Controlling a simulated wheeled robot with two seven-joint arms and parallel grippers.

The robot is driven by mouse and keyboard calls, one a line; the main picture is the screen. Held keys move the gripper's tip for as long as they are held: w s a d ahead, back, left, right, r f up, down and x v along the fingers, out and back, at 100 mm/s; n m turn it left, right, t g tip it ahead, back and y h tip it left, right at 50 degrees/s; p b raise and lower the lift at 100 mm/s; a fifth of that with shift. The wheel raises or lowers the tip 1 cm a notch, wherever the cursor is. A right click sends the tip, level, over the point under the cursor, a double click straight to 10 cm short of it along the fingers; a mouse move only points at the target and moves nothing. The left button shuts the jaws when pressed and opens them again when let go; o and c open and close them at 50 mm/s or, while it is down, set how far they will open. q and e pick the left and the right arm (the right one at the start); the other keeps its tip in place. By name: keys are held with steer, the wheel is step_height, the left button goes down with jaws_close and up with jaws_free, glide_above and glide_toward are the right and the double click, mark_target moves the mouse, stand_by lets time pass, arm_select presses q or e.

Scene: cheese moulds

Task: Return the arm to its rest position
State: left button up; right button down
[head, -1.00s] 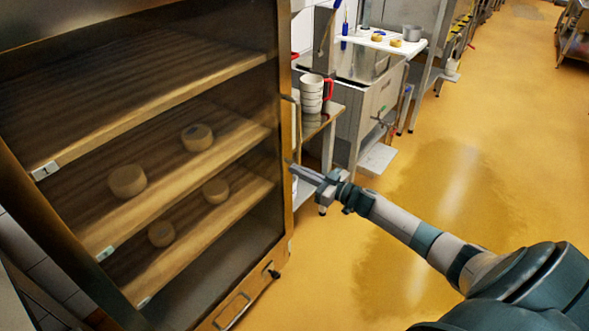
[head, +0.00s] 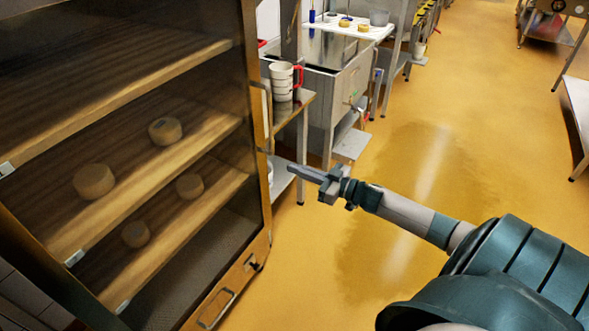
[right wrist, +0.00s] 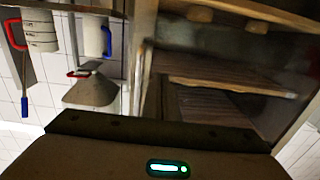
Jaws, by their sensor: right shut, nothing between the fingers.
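My right gripper (head: 308,175) is shut and empty. In the head view it is held out over the yellow floor, just right of the cabinet's (head: 258,215) handle side, and appears apart from it. My right arm (head: 405,212) reaches in from the lower right. In the right wrist view the gripper body fills the bottom, and the cabinet's wooden shelves (right wrist: 215,85) show beyond it. My left gripper is not in view.
The cabinet's glass door looks closed, with several cheese rounds (head: 94,181) on shelves behind it. A steel vat (head: 335,85) stands behind. The yellow floor (head: 440,180) to the right is clear.

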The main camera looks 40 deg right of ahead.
stand_by(0.5)
steer(key=s+d+f+m+g+h, duration=0.1)
steer(key=s+f+m+h, duration=0.15)
steer(key=f, duration=0.85)
steer(key=s+d+f+m+g+h, duration=0.1)
steer(key=s+f+h, duration=0.25)
steer(key=f, duration=0.65)
steer(key=s+a+f+g+h, duration=0.1)
steer(key=s+a+f+g, duration=0.1)
steer(key=s+f, duration=0.55)
steer(key=s+a+f+g, duration=0.15)
steer(key=s+f, duration=0.35)
steer(key=f, duration=0.5)
steer(key=s+a+f+g, duration=0.3)
steer(key=s+a+f, duration=0.3)
steer(key=s, duration=0.5)
steer(key=s+a+f+n+g, duration=0.1)
steer(key=s+a+f+g, duration=0.2)
steer(key=s+a+f, duration=0.4)
steer(key=s+a+f+g, duration=0.3)
steer(key=s+a+f, duration=0.4)
steer(key=s, duration=1)
steer(key=shift+s+a+g, duration=0.15)
steer(key=shift+a+g, duration=0.2)
steer(key=shift+a, duration=0.05)
steer(key=shift+n, duration=0.25)
